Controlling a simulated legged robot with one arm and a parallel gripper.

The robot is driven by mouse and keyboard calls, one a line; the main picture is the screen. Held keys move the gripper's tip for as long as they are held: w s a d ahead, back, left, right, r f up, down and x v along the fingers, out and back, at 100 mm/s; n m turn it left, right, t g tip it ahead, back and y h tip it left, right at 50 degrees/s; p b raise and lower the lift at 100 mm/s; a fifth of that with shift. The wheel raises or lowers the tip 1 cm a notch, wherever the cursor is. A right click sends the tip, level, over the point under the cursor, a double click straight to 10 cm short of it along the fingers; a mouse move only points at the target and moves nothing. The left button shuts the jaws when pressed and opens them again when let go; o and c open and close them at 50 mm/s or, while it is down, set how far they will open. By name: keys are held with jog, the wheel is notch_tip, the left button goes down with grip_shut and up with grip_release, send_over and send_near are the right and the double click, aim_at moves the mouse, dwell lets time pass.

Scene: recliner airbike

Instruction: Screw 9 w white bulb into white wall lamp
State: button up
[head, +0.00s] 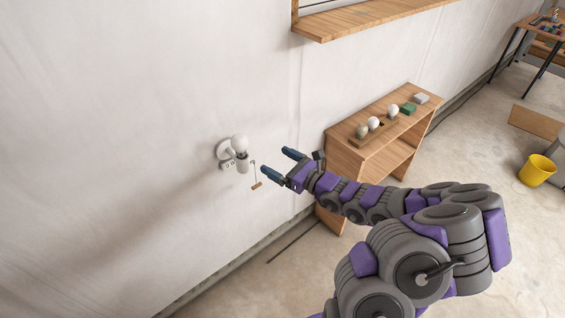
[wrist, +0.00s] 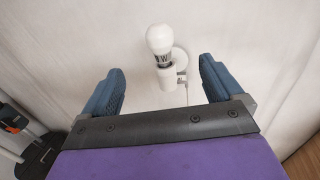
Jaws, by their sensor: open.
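A white wall lamp (head: 226,150) is mounted on the wall left of my gripper, with a small pull cord hanging from it. A white bulb (head: 240,142) sits upright at the top of the lamp's socket. In the wrist view, the bulb (wrist: 159,40) stands over the white lamp socket (wrist: 168,78), with dark markings on its base. I cannot tell how far it is screwed in. My gripper (head: 279,163) is open and empty, to the right of the lamp. Its two blue fingers (wrist: 161,85) are spread wide, with the bulb seen beyond the gap between them.
A wooden wall shelf (head: 375,17) is above. A yellow bucket (head: 537,170) is on the floor at far right.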

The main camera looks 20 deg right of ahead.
jog(key=shift+s+d, duration=0.2)
jog(key=shift+s, duration=0.2)
